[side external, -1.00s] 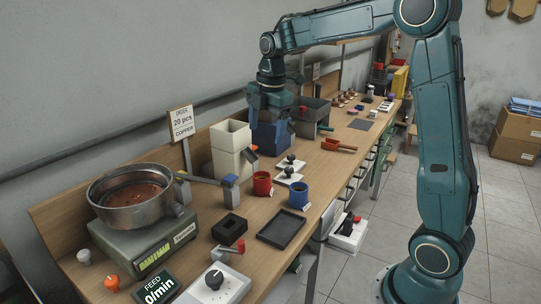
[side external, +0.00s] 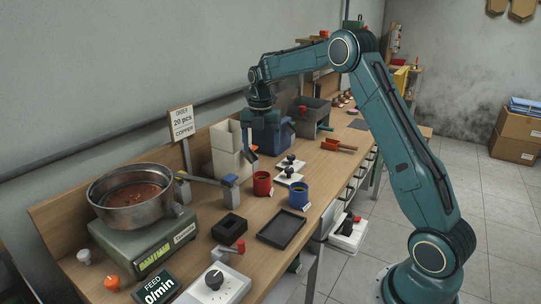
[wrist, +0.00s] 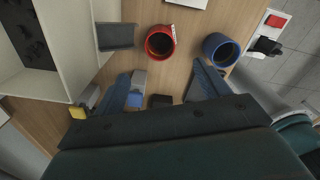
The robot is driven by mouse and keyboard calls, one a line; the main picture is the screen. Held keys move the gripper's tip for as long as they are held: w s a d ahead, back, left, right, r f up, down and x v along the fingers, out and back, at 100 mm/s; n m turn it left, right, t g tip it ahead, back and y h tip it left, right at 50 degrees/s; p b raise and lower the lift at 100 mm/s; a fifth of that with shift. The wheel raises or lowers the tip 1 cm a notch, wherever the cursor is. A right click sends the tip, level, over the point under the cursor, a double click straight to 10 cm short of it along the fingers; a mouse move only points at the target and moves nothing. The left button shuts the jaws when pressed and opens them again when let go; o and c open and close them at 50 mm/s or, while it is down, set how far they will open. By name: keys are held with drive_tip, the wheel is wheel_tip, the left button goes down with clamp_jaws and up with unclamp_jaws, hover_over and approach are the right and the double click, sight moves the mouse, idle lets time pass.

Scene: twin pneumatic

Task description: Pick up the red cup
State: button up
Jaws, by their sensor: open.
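The red cup (side external: 262,184) stands upright on the bench, left of a blue cup (side external: 299,194) and in front of the cream bins. In the wrist view the red cup (wrist: 160,42) is seen from above, its mouth open and dark inside, with a small white tag at its rim. My gripper (wrist: 163,88) is open and empty, its two blue fingers spread. The cup lies beyond the fingertips, apart from them. In the side view my gripper is up by the blue bin, behind and above the cup; its fingers are hard to make out there.
The cream bins (side external: 228,150) and blue bin (side external: 272,137) stand behind the cups. A grey-and-blue sensor post (side external: 231,187), a black square holder (side external: 229,229) and a dark tray (side external: 281,228) are near. The blue cup also shows in the wrist view (wrist: 221,50).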

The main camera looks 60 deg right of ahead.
sight(262, 181)
drive_tip(key=shift+f, duration=4.2)
drive_tip(key=shift+f, duration=0.1)
drive_tip(key=shift+f, duration=2.5)
drive_tip(key=c, duration=1.2)
drive_tip(key=shift+o, duration=0.2)
drive_tip(key=shift+r, duration=0.1)
wheel_tip(262, 181, up, 20)
